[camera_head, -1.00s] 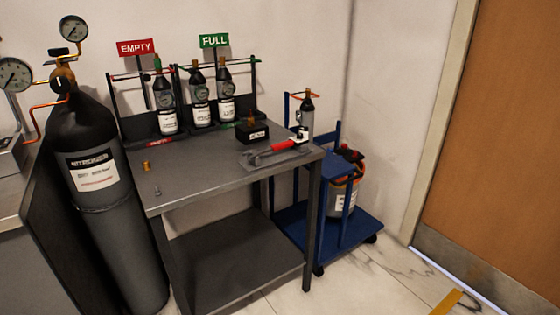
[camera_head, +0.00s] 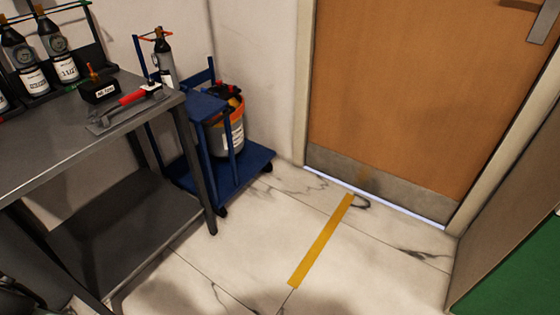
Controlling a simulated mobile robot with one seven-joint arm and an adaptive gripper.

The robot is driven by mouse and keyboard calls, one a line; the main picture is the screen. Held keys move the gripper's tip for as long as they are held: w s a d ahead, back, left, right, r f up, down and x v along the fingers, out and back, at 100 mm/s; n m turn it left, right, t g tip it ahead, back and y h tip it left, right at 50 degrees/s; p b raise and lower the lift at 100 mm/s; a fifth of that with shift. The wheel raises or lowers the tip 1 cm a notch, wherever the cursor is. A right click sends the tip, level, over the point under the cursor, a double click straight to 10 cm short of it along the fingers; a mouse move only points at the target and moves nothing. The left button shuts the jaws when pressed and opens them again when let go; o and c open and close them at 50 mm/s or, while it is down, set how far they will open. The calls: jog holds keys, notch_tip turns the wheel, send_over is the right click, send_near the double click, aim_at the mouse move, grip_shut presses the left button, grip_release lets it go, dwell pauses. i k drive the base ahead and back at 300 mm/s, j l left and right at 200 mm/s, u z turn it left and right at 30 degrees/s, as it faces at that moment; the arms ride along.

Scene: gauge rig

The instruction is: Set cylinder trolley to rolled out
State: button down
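The cylinder trolley (camera_head: 257,160) is a blue wheeled frame standing on the floor against the wall, just right of the grey workbench. Its base plate shows dark castors. The workbench's right end and leg hide part of the trolley's left side.
A yellow floor strip (camera_head: 322,240) lies right of the trolley. Beyond is a closed wooden door (camera_head: 400,95). The marble floor before the trolley is clear.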

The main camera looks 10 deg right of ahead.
aim_at(222, 180)
jog(key=i+l+u, duration=0.15)
jog(key=i+l, duration=0.15)
jog(key=i, duration=0.2)
jog(key=i+l+u, duration=0.1)
jog(key=i+l, duration=0.3)
jog(key=i+j, duration=0.05)
jog(key=i, duration=0.05)
